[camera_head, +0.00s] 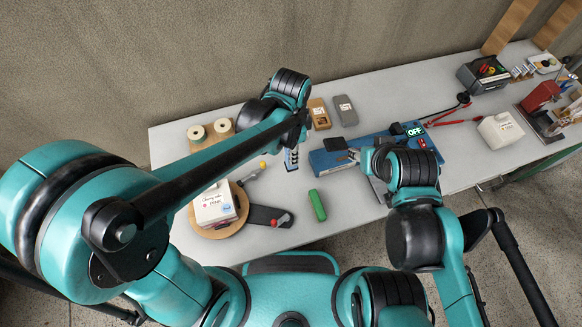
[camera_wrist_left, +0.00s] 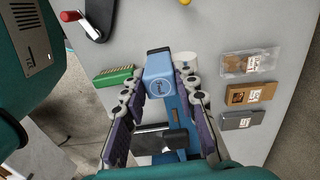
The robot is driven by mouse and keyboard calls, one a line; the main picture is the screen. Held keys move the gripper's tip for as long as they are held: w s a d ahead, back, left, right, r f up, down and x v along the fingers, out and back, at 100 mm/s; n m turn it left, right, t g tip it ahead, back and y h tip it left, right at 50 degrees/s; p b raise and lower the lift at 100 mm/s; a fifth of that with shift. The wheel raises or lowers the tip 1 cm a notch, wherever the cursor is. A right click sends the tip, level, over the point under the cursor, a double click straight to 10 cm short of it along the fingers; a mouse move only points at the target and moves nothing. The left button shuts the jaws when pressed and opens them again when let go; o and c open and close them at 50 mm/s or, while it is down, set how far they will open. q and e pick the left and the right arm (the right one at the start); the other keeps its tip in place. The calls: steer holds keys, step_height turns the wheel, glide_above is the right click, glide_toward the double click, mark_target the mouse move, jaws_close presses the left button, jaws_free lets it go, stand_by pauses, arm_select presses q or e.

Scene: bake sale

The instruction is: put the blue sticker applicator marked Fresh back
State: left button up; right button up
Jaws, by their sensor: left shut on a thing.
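The blue sticker applicator (camera_wrist_left: 158,82) is between the fingers of my left gripper (camera_wrist_left: 155,98) in the left wrist view. In the head view my left gripper (camera_head: 291,158) points down above the table, left of the long blue device (camera_head: 328,161), and mostly hides the applicator. My right gripper (camera_head: 362,158) is at the blue device, beside its black plate (camera_head: 334,144); its fingers are too hidden to judge.
A boxed pie (camera_head: 214,205) stands on a round wooden board (camera_head: 241,200). A green block (camera_head: 317,205) lies in front. Brown (camera_head: 320,114) and grey (camera_head: 345,110) packs lie behind. Two rolls (camera_head: 196,133) stand at the back left. A white box (camera_head: 500,131) stands right.

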arm_select(q)
step_height(320, 180, down, 10)
steer(key=b, duration=0.4)
steer(key=shift+w, duration=0.1)
steer(key=shift+f, duration=0.1)
steer(key=o, duration=1.1)
